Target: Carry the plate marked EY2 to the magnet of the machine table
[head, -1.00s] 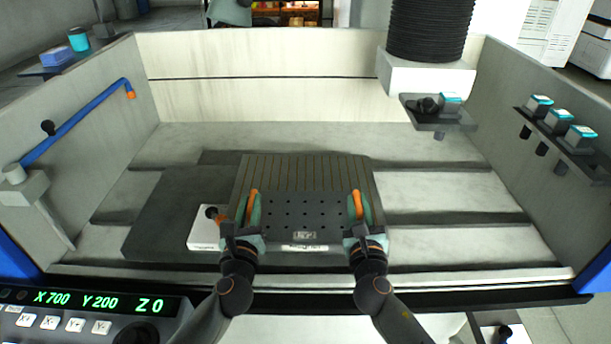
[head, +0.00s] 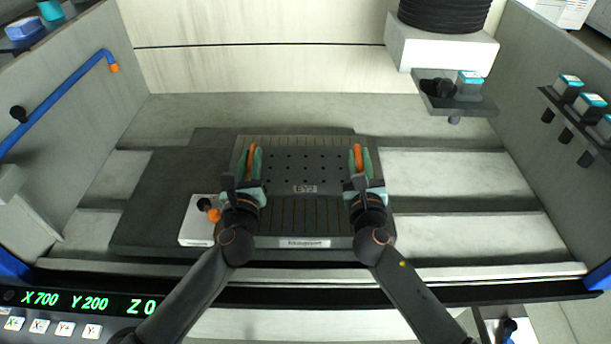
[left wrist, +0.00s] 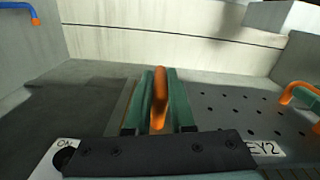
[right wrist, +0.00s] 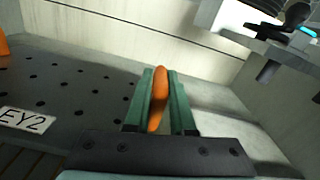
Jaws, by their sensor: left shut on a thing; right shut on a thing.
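The dark perforated plate marked EY2 (head: 300,165) has an orange handle at each side. It lies level over the far part of the ribbed magnet (head: 300,215), whose near part and front label (head: 304,243) are uncovered. I cannot tell whether the plate touches the magnet or hangs just above it. My left gripper (head: 249,164) is shut on the left handle, shown also in the left wrist view (left wrist: 160,95). My right gripper (head: 360,162) is shut on the right handle, shown also in the right wrist view (right wrist: 158,98). The plate's underside is hidden.
A white box (head: 195,226) with a black and orange lever stands left of the magnet. A white machine head (head: 440,50) with a bracket (head: 455,102) hangs at the back right. A blue pipe (head: 60,100) runs along the left wall. A shelf with small boxes (head: 590,103) is on the right wall.

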